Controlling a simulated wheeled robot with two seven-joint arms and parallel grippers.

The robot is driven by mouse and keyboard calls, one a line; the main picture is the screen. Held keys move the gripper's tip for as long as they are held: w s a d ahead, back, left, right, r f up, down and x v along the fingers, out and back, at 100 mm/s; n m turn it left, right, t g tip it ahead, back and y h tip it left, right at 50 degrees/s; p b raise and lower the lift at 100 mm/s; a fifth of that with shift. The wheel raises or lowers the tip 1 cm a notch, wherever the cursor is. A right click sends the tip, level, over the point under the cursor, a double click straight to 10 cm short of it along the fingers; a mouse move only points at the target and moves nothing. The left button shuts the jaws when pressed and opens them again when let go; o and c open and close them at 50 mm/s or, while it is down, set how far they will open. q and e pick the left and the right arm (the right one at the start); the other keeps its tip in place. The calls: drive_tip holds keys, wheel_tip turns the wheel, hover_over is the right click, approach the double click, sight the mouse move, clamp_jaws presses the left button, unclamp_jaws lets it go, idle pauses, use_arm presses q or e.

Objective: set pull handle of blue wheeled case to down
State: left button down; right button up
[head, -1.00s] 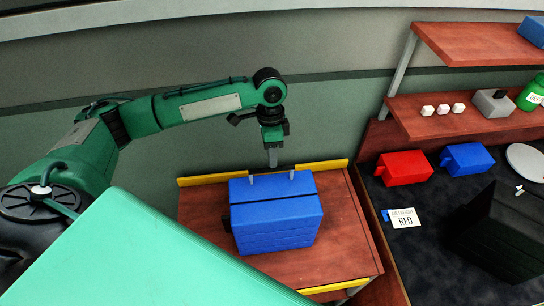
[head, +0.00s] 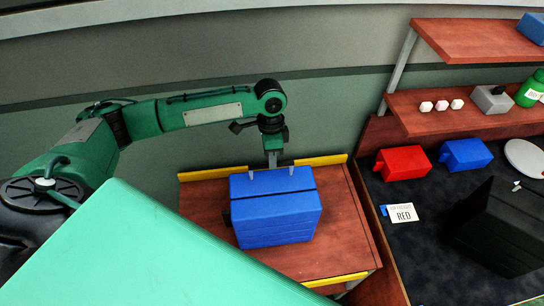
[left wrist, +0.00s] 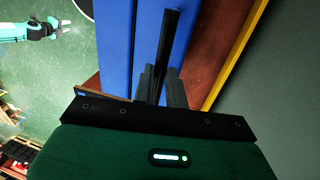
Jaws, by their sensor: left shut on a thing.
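The blue wheeled case (head: 275,212) lies on a red-brown table, a dark seam across its top. Two short grey handle posts show at its far edge. The case also fills the upper middle of the left wrist view (left wrist: 117,50). My left gripper (head: 272,161) points down at the far edge, between the posts. In the left wrist view its grey fingers (left wrist: 160,88) are shut on the black bar of the pull handle (left wrist: 170,40). The fingers hide part of the bar. A teal arm with a small gripper (left wrist: 58,27) shows at the upper left, too small to read its jaws.
The table (head: 335,225) has yellow edge strips (head: 320,160). To the right, a dark counter holds a red case (head: 403,163), another blue case (head: 467,154) and a card reading RED (head: 402,215). Shelves (head: 440,112) stand above it. Bare table lies right of the case.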

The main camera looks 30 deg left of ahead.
use_arm(q)
wheel_tip(320, 180, down, 2)
drive_tip(key=shift+s+f, duration=0.1)
drive_tip(key=shift+f, duration=0.15)
drive_tip(key=shift+s, duration=0.1)
drive_tip(key=shift+f, duration=0.1)
drive_tip(key=c, duration=1.6)
unclamp_jaws()
drive_tip(key=shift+o, duration=1)
drive_tip(key=shift+w, duration=0.25)
